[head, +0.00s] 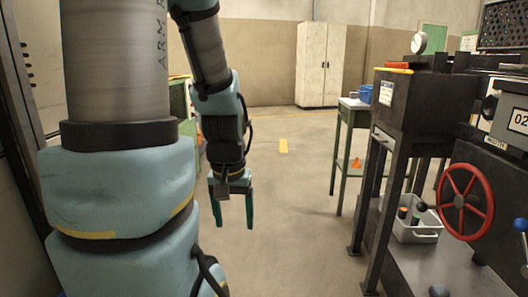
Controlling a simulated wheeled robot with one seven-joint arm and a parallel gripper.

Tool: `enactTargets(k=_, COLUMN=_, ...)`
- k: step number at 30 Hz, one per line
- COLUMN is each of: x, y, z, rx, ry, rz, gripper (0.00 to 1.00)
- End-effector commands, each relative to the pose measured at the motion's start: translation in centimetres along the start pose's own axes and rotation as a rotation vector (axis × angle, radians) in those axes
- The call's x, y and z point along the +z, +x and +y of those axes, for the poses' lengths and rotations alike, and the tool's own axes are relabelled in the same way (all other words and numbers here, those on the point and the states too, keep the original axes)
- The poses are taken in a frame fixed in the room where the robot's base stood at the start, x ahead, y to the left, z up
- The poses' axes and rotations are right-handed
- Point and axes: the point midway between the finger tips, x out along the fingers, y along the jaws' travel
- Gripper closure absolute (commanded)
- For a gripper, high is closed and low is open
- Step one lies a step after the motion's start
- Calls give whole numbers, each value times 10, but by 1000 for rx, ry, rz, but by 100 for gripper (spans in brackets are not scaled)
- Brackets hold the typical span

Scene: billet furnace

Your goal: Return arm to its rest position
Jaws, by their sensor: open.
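My gripper (233,209) hangs from my arm in the middle left of the head view, pointing down over bare floor. Its two dark green fingers are apart, with nothing between them. My arm is folded, with a large blue and grey link filling the left of the view and the forearm coming down from the top. The gripper touches nothing that I can see.
A dark machine with a red handwheel (465,202) stands at the right. A grey bin (417,233) with several bottles sits on its lower shelf. A green side table (355,104) and a white cabinet (320,64) stand farther back. The floor (290,215) between is clear.

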Motion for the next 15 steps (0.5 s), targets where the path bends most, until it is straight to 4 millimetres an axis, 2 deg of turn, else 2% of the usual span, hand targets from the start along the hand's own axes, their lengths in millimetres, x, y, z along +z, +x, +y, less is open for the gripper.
enactTargets(k=1, x=-5, y=-33, z=0, rx=0, ry=0, rz=0, gripper=27)
enactTargets(k=15, x=-25, y=-177, z=1, rx=0, ry=1, rz=1, gripper=27)
